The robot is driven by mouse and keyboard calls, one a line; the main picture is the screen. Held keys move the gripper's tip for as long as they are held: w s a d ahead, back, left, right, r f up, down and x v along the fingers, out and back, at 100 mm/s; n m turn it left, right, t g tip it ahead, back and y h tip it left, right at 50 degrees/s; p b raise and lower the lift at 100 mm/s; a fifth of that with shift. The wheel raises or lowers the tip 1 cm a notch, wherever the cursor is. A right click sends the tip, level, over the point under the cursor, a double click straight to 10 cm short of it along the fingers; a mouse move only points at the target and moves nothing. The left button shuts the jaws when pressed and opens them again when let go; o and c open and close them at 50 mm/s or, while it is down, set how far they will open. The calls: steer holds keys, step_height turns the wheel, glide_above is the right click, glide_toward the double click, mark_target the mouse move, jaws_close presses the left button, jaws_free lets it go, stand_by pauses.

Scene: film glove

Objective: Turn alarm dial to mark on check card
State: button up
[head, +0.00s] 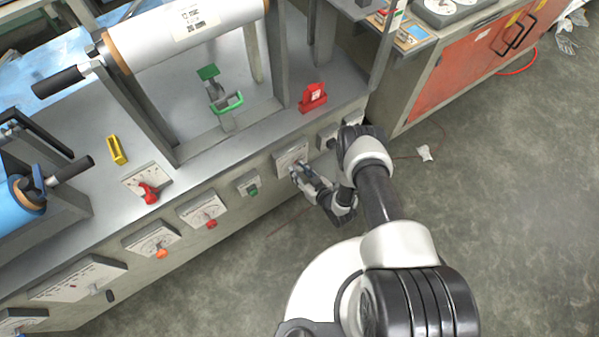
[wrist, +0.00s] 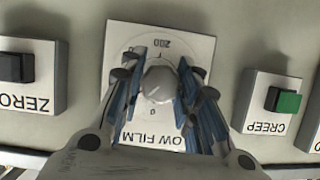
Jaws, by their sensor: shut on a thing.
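The alarm dial is a pale plate (wrist: 121,40) lettered "…OW FILM", with 0 and 200 marks that appear upside down in the wrist view. A round grey knob (wrist: 160,86) is at its middle. My gripper (wrist: 160,76) has its blue-padded fingers on both sides of the knob and is shut on it. The knob's pointer cannot be made out. In the head view the dial plate (head: 291,153) is on the bench front, with my gripper (head: 298,174) against it. No check card can be picked out for certain.
A green CREEP button (wrist: 288,103) and a dark ZERO button (wrist: 14,68) flank the dial. More dials with red (head: 211,224) and orange (head: 162,253) knobs lie left. A labelled white film roll (head: 235,16) and red block (head: 313,97) are above. Floor at right is mostly clear.

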steer(key=m+g+y, duration=0.1)
steer(key=m+y, duration=0.1)
steer(key=m, duration=0.1)
steer(key=shift+w, duration=0.1)
steer(key=shift+m+y, duration=1.1)
steer(key=shift+m, duration=0.5)
steer(key=shift+r, duration=0.1)
steer(key=o, duration=1.1)
steer(key=v, duration=1.2)
